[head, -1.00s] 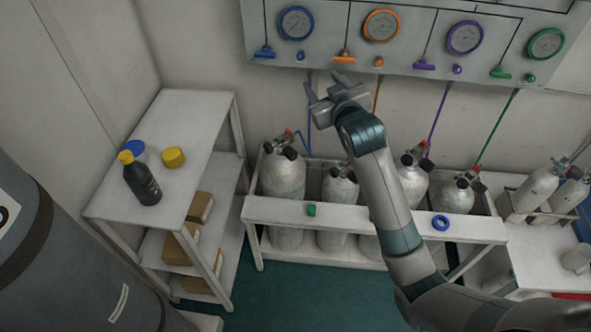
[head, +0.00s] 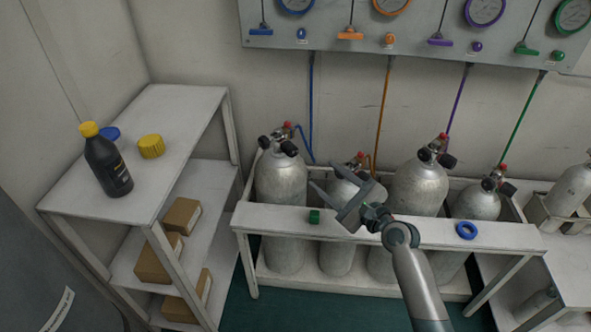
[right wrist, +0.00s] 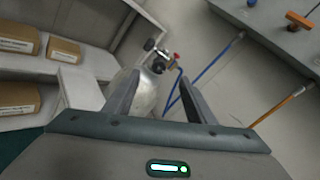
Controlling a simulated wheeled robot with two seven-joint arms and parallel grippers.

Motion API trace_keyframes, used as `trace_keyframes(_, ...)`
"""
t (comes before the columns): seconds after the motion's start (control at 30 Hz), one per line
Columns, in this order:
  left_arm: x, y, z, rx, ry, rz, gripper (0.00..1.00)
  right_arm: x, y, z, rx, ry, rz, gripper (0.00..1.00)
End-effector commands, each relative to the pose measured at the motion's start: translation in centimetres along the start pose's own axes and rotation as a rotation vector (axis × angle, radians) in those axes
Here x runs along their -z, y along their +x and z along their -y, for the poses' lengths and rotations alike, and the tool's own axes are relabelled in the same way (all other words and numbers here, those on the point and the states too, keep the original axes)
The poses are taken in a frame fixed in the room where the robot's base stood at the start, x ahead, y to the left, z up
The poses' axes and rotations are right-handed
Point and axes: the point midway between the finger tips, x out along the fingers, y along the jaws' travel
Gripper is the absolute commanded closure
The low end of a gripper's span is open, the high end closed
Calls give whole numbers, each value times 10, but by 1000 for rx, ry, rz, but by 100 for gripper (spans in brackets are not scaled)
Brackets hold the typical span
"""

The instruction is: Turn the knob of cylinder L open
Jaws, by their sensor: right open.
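Several grey cylinders stand in a white rack; I cannot read which is marked L. The leftmost cylinder (head: 281,184) has a blue hose, a black knob (head: 289,148) and a red-tipped valve on top. It also shows in the right wrist view (right wrist: 150,96), beyond and between my fingers, with its black knob (right wrist: 149,44) at the valve. The second cylinder (head: 343,191), with an orange hose, is partly hidden behind my right gripper (head: 340,190). That gripper is open and empty above the rack's front rail, right of the leftmost cylinder, apart from its knob. My left gripper is out of view.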

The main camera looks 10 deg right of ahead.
Motion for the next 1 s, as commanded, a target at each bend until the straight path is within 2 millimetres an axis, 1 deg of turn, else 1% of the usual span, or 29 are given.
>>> trace_keyframes(0.03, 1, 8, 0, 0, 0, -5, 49, 17, -4, -6, 9, 95, 6, 50)
trace_keyframes(0.13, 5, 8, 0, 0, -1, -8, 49, 28, -9, -8, 21, 250, 21, 50)
trace_keyframes(0.27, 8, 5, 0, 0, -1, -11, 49, 34, -13, -8, 29, 350, 30, 50)
trace_keyframes(0.73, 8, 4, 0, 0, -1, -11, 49, 33, -10, -7, 30, 363, 32, 50)
trace_keyframes(0.87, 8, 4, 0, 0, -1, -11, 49, 32, -3, -6, 30, 363, 33, 50)
trace_keyframes(1.0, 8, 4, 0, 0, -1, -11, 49, 32, 13, -5, 30, 363, 34, 50)
